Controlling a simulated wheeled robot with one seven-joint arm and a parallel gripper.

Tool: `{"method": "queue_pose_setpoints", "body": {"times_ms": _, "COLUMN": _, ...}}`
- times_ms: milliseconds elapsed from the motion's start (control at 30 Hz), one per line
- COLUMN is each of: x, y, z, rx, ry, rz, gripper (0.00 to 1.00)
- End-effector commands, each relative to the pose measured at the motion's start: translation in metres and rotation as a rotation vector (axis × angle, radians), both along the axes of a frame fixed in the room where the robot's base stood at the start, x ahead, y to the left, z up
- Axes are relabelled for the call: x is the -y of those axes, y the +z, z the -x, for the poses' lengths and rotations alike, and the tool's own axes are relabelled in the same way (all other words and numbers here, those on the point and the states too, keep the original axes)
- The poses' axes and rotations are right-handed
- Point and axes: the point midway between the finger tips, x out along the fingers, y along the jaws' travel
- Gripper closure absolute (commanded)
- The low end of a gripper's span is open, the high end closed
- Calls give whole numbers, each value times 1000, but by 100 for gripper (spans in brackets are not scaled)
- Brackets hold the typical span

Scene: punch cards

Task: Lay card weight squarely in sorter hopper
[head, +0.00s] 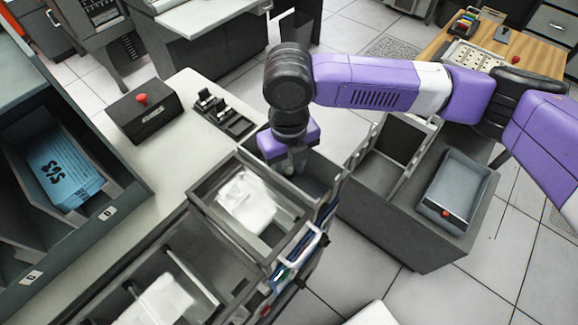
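My gripper (292,165) points down over the far end of the light-topped machine, at a dark grey open compartment (318,182). Its grey fingers are small and partly hidden by the purple wrist, so I cannot tell whether they are open or hold anything. Just left of and nearer than the gripper is a grey-framed bin (214,215) with white material (246,200) inside. I cannot tell for certain which compartment is the sorter hopper. I cannot clearly make out the card weight. A dark box with a red knob (144,108) stands on the machine top, left of the gripper.
A black switch block (222,115) sits on the machine top. Blue cards (62,170) lie in a dark rack at left. A grey cabinet (400,225) with a shallow tray (455,187) stands at right. Tiled floor (350,265) is open between.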

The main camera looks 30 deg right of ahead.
Motion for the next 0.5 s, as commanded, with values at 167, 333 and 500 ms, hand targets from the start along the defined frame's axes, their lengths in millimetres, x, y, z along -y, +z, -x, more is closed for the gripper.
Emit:
{"method": "queue_pose_setpoints", "body": {"times_ms": 167, "x": 0, "y": 30, "z": -1, "rx": 6, "ry": 3, "rz": 1, "gripper": 65}}
{"method": "queue_pose_setpoints", "body": {"times_ms": 333, "x": 0, "y": 68, "z": -1, "rx": 5, "ry": 1, "rz": 0, "gripper": 65}}
{"method": "queue_pose_setpoints", "body": {"times_ms": 500, "x": 0, "y": 99, "z": -1, "rx": 3, "ry": 2, "rz": 1, "gripper": 65}}
